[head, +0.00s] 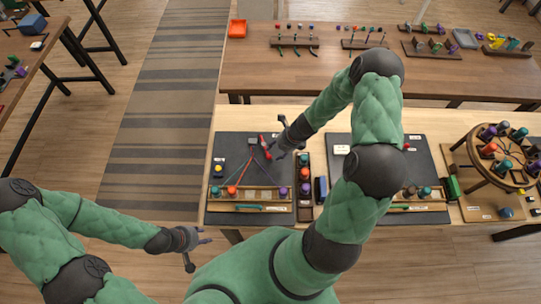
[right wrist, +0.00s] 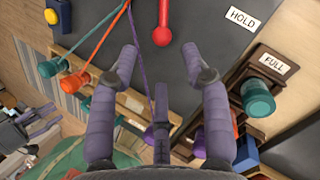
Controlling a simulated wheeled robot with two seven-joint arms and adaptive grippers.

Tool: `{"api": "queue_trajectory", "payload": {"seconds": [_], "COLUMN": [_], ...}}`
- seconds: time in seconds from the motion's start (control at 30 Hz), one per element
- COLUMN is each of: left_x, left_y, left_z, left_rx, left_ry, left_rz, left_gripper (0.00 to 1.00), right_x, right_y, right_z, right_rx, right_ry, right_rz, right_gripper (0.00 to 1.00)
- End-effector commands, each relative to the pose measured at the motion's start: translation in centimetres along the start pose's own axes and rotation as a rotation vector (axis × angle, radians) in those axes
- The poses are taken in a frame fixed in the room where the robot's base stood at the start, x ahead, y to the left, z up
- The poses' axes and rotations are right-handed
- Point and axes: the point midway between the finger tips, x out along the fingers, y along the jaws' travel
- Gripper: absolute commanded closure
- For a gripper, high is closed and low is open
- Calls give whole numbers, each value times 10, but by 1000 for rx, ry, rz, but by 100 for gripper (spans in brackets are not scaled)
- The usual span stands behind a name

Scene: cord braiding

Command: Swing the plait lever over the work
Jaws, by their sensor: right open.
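The plait lever is a red rod with a round red knob (right wrist: 162,36), which also shows on the dark mat in the head view (head: 266,150). My right gripper (head: 277,151) is open and empty. In the right wrist view its spread fingers (right wrist: 165,68) are below the knob, apart from it. Teal, orange (right wrist: 105,37) and purple (right wrist: 137,60) cords meet near the lever and run down to bobbins on a wooden rail (head: 248,193). My left gripper (head: 198,247) is open and empty, off the table's front edge at lower left.
A rack with a FULL label (right wrist: 279,63) holds several bobbins right of the lever. A HOLD label (right wrist: 243,18) lies on the mat (head: 232,147). A yellow button on a blue box (right wrist: 50,15) is at left. A round braiding stand (head: 500,160) is at far right.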

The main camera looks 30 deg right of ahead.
Motion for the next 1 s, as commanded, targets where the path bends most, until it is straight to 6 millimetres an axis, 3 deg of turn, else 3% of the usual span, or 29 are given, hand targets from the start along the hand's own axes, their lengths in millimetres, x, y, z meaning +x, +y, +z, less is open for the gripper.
{"api": "queue_trajectory", "payload": {"seconds": [0.1,0.3,0.77,0.8,0.97,1.0], "left_x": [11,19,21,21,21,21], "left_y": [-4,-6,-7,-7,-7,-7], "left_z": [-1,-1,-1,-1,-1,-1], "left_rx": [1,1,1,1,1,1], "left_ry": [1,1,1,1,1,1], "left_rz": [0,0,0,0,0,0], "left_gripper": [60,60,60,60,60,60], "right_x": [25,52,63,63,63,63], "right_y": [0,0,0,0,0,0], "right_z": [-1,0,0,0,0,0], "right_rx": [-1,-2,-2,-2,-2,-2], "right_ry": [0,0,0,0,0,0], "right_rz": [1,0,-1,-1,-1,-1], "right_gripper": [52,52,52,55,100,100]}}
